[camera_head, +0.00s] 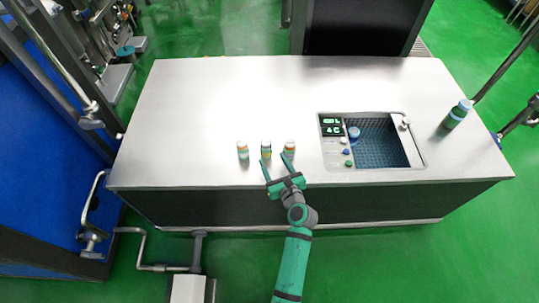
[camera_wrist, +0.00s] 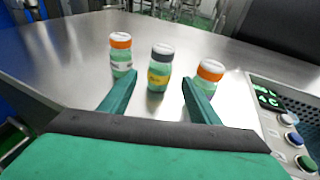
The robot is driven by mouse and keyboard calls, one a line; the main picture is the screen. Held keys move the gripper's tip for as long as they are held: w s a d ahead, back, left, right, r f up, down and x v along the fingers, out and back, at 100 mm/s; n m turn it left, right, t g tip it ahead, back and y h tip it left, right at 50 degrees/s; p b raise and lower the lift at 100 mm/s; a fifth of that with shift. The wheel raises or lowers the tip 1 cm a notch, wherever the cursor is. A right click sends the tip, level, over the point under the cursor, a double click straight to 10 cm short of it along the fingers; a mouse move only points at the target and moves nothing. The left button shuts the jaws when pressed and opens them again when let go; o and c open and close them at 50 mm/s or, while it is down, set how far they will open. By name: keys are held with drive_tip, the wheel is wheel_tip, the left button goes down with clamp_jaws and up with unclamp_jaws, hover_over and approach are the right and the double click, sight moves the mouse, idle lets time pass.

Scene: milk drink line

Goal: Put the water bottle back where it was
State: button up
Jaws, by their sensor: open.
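A green bottle with a blue cap (camera_head: 454,117), which looks like the water bottle, stands at the right end of the steel counter. My gripper (camera_head: 274,160) is open and empty at the counter's front edge, far to the left of that bottle. In the wrist view, my gripper's fingers (camera_wrist: 158,84) point toward a small dark-capped bottle (camera_wrist: 159,72), which stands between and just beyond the fingertips. The green bottle is not in the wrist view.
Orange-capped bottles stand left (camera_head: 242,150) and right (camera_head: 289,148) of the dark-capped one. A recessed basin (camera_head: 418,150) with a button panel (camera_head: 335,145) lies between these and the green bottle. The counter's left and back (camera_head: 210,95) are clear.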

drive_tip(key=v, duration=0.6)
drive_tip(key=s+f+n+h, duration=0.3)
drive_tip(key=s+n, duration=0.4)
drive_tip(key=s, duration=0.3)
drive_tip(key=s+f+n+h, duration=0.2)
drive_tip(key=s+n, duration=0.5)
drive_tip(key=s, duration=0.4)
drive_tip(key=s+a+r+n, duration=0.2)
drive_tip(key=s+r+n, duration=0.4)
drive_tip(key=s+n, duration=0.2)
drive_tip(key=s+a+r+n+t, duration=0.1)
drive_tip(key=s+a+r+n, duration=0.1)
drive_tip(key=s+r+n, duration=0.5)
drive_tip(key=s+n, duration=0.1)
drive_tip(key=n, duration=0.2)
drive_tip(key=shift+a+r, duration=0.35)
